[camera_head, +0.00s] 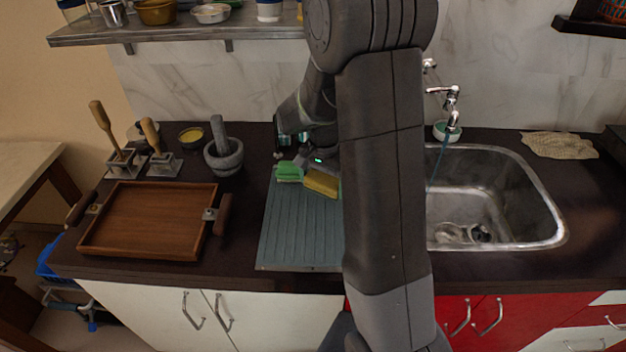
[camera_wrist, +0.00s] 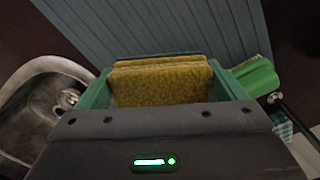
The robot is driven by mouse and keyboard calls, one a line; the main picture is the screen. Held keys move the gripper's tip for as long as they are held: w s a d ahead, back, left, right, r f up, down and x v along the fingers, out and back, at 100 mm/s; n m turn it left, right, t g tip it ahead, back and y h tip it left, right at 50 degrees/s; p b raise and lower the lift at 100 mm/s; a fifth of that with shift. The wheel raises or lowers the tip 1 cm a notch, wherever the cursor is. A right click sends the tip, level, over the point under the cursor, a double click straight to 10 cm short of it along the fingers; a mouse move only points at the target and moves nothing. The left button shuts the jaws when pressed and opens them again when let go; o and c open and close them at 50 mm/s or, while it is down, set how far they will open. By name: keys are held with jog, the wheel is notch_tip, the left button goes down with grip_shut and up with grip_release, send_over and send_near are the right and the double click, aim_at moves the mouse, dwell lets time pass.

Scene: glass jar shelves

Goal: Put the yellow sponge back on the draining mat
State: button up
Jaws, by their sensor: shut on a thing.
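The yellow sponge (camera_wrist: 160,82) is between the green fingers of my gripper (camera_wrist: 165,88) in the wrist view. In the head view the sponge (camera_head: 322,183) shows just left of my arm, over the far part of the draining mat. My gripper is shut on the sponge. The grey-blue ribbed draining mat (camera_head: 300,232) lies on the dark counter left of the sink, partly hidden by my arm. In the wrist view the mat (camera_wrist: 130,25) fills the area beyond the sponge. I cannot tell whether the sponge touches the mat.
A green object (camera_wrist: 257,78) is close beside the gripper at the mat's edge. The steel sink (camera_head: 500,190) is to the right. A wooden tray (camera_head: 150,220) and a stone mortar (camera_head: 224,155) stand to the left. The mat's near part looks bare.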

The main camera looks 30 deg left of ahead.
jog(key=shift+s+a+r, duration=0.15)
jog(key=shift+s+a, duration=0.3)
jog(key=shift+s, duration=0.05)
jog(key=shift+s+a+r, duration=0.15)
jog(key=shift+s+a, duration=0.25)
jog(key=shift+s, duration=0.1)
jog(key=shift+f+b, duration=2.6)
jog(key=shift+f, duration=0.85)
jog(key=shift+f+b, duration=0.45)
jog(key=shift+f, duration=0.15)
jog(key=o, duration=0.6)
jog(key=shift+r, duration=0.2)
